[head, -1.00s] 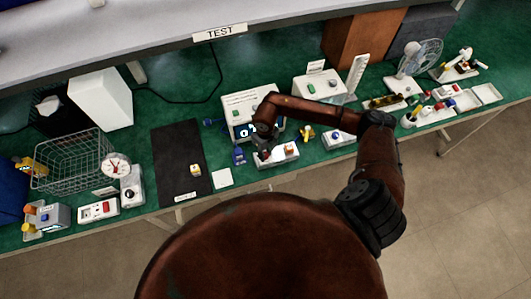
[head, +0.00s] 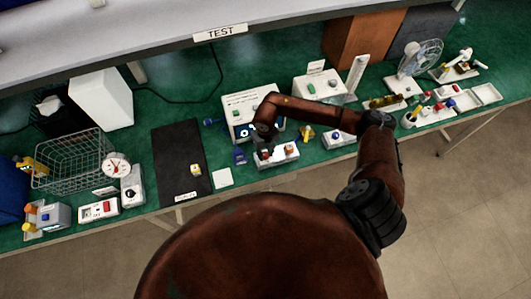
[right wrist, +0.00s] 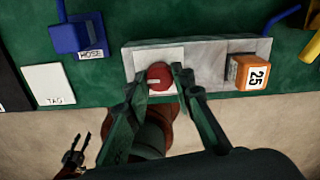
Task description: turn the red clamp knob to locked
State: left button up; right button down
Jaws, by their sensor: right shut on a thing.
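The red clamp knob (right wrist: 160,77) sits on a white plate on a grey block (right wrist: 200,62) in the right wrist view. A pale mark shows on the knob's left side; no lock lettering is readable. My right gripper (right wrist: 158,82) has one finger on each side of the knob and is shut on it. In the head view, the right gripper (head: 264,144) reaches down over the block (head: 285,154) and partly hides the knob. My left gripper (right wrist: 77,147) shows small at the lower left of the right wrist view, fingers apart and empty, away from the block.
A blue HOSE part (right wrist: 80,35) and a white TAG card (right wrist: 56,84) lie to the left. A white box with a display (head: 240,105) stands behind. The bench's front edge is close.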

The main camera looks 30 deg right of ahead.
aim_at(265, 154)
jog(key=c, duration=1.7)
grip_release()
jog(key=shift+w, duration=0.1)
jog(key=shift+o, duration=0.2)
notch_tip(265, 154, up, 12)
